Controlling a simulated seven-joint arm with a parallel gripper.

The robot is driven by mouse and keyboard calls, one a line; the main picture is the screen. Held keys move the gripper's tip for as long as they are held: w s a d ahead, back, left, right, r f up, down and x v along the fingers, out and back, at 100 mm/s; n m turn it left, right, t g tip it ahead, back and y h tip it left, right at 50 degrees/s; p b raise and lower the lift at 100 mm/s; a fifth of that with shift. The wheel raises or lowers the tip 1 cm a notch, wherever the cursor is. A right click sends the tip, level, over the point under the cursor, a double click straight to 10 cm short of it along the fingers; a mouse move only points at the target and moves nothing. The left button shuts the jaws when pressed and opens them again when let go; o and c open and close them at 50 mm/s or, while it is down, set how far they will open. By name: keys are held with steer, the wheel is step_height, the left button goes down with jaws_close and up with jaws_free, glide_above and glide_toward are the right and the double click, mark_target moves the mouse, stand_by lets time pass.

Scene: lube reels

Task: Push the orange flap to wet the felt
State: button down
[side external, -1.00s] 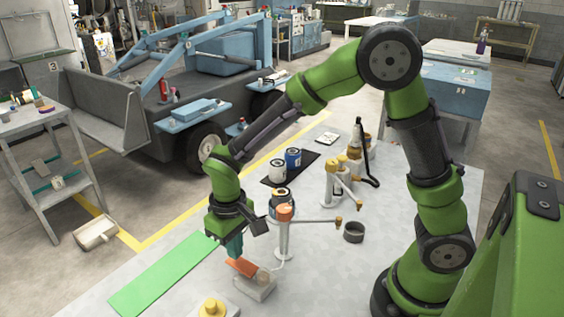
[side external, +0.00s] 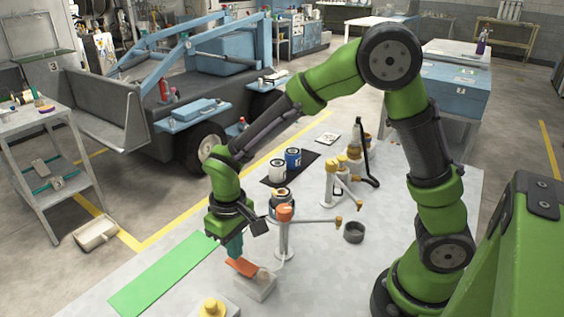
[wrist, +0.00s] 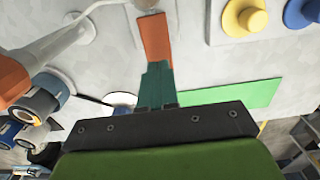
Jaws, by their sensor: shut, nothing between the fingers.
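The orange flap (side external: 241,267) sticks out from a small pale block (side external: 262,285) on the table, and it also shows in the wrist view (wrist: 155,40). My gripper (side external: 234,252) is shut and empty, with its teal fingers pointing down at the flap's outer end. In the wrist view my fingertips (wrist: 157,68) overlap the flap's near end; they look to be at or touching it, but I cannot tell the contact for sure. The felt cannot be made out clearly.
A post with an orange top (side external: 284,212) and a side arm stands just behind the block. A green strip (side external: 165,277) lies to the left. A yellow knob (side external: 212,307) is at the front. Reels and cans (side external: 293,160) stand farther back.

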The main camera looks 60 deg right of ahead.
steer(key=shift+f, duration=0.1)
steer(key=shift+f, duration=1.2)
steer(key=shift+r, duration=3.8)
